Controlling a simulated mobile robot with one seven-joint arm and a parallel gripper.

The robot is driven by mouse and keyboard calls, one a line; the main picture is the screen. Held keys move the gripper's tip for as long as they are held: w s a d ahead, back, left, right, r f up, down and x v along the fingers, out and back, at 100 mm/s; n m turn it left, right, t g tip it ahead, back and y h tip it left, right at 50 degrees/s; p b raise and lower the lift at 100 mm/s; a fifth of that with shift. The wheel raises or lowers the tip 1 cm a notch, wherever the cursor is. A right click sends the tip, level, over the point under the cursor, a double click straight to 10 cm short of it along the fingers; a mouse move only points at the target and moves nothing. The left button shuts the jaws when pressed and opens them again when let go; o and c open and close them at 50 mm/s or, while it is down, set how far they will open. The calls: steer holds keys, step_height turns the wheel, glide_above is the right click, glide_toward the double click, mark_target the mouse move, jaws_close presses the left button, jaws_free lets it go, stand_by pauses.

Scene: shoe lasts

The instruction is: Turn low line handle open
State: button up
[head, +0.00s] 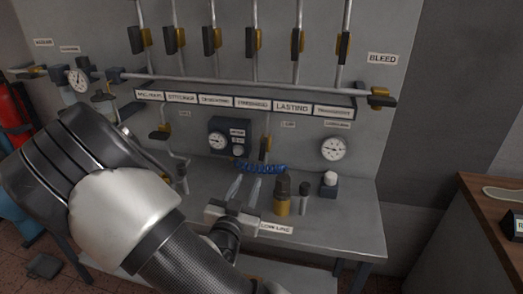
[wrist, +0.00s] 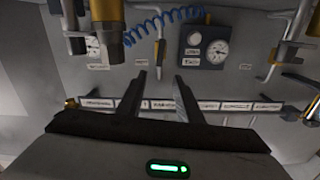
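My gripper (head: 244,189) is open and empty over the grey bench, its two fingers pointing at the back panel. The wrist view, seen upside down, also shows the gripper (wrist: 160,75) with a clear gap between the fingers. A "LOW LINE" label (head: 276,229) lies low at the bench front, right beside my wrist. Which handle it belongs to I cannot tell. A dark and yellow handle (head: 265,146) hangs on a thin pipe above the blue coiled hose (head: 262,168). In the wrist view this handle (wrist: 160,51) is beyond the fingertips, apart from them.
Several dark and yellow valve handles (head: 210,42) hang on the upper pipes. A yellow and dark bottle-like piece (head: 282,195) and a smaller cylinder (head: 304,199) stand right of my gripper. A gauge box (head: 229,138) is behind. The bench (head: 355,225) is clear at right.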

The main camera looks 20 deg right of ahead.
mark_target(262, 150)
steer(key=x, duration=1.7)
steer(key=shift+w+d, duration=0.15)
steer(key=shift+d, duration=0.05)
